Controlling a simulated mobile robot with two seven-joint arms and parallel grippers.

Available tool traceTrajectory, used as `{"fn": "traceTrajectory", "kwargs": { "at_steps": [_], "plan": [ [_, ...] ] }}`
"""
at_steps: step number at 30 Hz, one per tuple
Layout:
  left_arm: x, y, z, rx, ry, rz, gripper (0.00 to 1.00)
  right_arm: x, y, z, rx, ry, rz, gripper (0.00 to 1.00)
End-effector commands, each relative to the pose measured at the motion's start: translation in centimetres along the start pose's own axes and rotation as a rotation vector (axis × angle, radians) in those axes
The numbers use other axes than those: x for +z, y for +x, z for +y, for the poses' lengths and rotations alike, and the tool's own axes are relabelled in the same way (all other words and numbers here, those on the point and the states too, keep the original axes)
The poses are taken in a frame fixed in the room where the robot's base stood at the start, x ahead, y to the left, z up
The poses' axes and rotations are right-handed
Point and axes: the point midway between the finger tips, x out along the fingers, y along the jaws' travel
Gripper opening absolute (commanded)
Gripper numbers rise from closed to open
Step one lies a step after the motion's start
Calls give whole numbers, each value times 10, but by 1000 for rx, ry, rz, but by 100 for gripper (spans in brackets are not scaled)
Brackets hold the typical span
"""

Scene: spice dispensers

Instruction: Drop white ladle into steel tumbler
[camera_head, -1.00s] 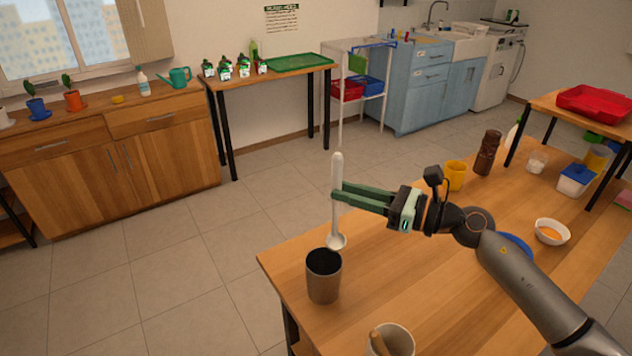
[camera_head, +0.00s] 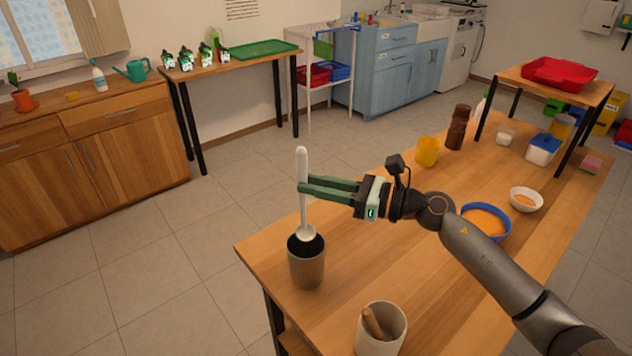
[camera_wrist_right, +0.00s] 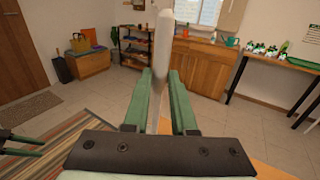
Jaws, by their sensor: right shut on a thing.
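The white ladle (camera_head: 302,185) is upright, handle up and bowl down. My right gripper (camera_head: 303,188) is shut on its handle; the handle also shows between the fingers in the right wrist view (camera_wrist_right: 157,60). The steel tumbler (camera_head: 306,268) stands upright near the table's left corner. The ladle's bowl overlaps the tumbler's dark mouth in the head view; I cannot tell whether it is above the rim or slightly inside. Two green fingers of my left gripper (camera_wrist_right: 22,145) show apart at the left edge of the right wrist view, with nothing visible between them.
A cream pot (camera_head: 392,335) holding a wooden-handled tool stands in front on the wooden table (camera_head: 350,265). A blue-rimmed bowl (camera_head: 485,222) of orange contents, a white bowl (camera_head: 526,200), a yellow cup (camera_head: 427,152) and a brown bottle (camera_head: 458,128) stand farther back.

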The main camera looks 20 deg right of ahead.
Motion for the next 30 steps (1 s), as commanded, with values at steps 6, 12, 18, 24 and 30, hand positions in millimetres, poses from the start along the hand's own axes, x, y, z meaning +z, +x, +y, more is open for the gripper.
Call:
{"fn": "traceTrajectory", "kwargs": {
  "at_steps": [6,12,18,24,30],
  "plan": [
    [15,13,-1,1,0,-2,49,-22,0,0,0,0,0,0],
    [27,24,1,5,0,-12,49,-38,0,-1,0,0,0,0],
    [33,34,8,23,1,-12,49,-54,1,-1,0,0,0,0],
    [29,45,15,43,5,-1,49,-70,1,-1,0,1,0,0],
    [30,54,22,62,11,3,49,-86,1,-1,0,1,0,0]
  ]
}}
